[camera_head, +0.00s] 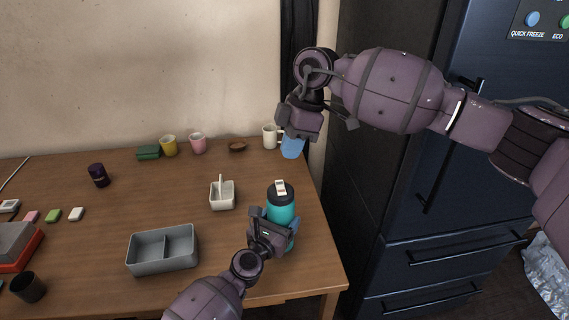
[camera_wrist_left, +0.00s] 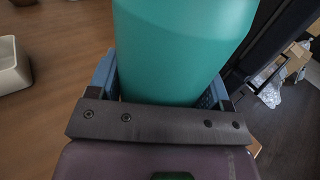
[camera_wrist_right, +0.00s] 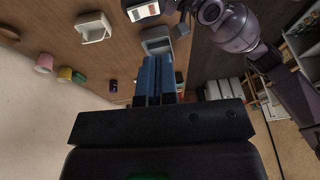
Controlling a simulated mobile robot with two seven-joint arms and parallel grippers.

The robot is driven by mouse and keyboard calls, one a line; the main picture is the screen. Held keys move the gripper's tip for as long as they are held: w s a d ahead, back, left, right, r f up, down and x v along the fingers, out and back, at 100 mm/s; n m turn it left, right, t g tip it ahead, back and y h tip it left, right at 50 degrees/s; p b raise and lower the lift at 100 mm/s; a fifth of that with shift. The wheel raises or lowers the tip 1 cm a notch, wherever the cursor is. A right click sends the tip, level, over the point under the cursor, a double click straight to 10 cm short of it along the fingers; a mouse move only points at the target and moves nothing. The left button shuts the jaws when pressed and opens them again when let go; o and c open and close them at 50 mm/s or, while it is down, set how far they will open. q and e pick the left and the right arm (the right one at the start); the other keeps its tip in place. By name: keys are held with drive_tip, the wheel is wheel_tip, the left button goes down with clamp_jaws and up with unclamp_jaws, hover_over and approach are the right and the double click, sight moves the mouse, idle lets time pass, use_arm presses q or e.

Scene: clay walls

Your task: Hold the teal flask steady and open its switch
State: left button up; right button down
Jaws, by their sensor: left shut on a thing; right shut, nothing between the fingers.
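The teal flask (camera_head: 282,207) stands upright near the right end of the table. It has a dark lid with a white and red switch (camera_head: 281,187) on top. My left gripper (camera_head: 279,235) is shut around the flask's body; the teal body (camera_wrist_left: 183,50) fills the space between the blue fingers in the left wrist view. My right gripper (camera_head: 292,145) is raised above the back right of the table, away from the flask. Its blue fingers (camera_wrist_right: 155,75) are shut and empty. In the right wrist view the flask's switch (camera_wrist_right: 146,11) shows at the top edge.
A white basket with a handle (camera_head: 222,196) and a grey divided tray (camera_head: 163,250) stand left of the flask. Cream (camera_head: 270,136), pink (camera_head: 197,143) and yellow (camera_head: 169,146) mugs line the back. A dark fridge (camera_head: 420,190) stands close on the right.

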drive_tip(key=shift+s+d+r, duration=0.1)
drive_tip(key=shift+d+r, duration=0.15)
drive_tip(key=shift+r, duration=0.5)
drive_tip(key=shift+s+d+r, duration=0.15)
drive_tip(key=shift+d+r, duration=0.1)
drive_tip(key=shift+r, duration=0.5)
drive_tip(key=shift+s+d+r, duration=0.1)
drive_tip(key=shift+d+r, duration=0.15)
drive_tip(key=shift+r, duration=0.5)
use_arm(q)
drive_tip(key=o, duration=1.2)
drive_tip(key=shift+o, duration=0.2)
drive_tip(key=shift+s+a, duration=0.1)
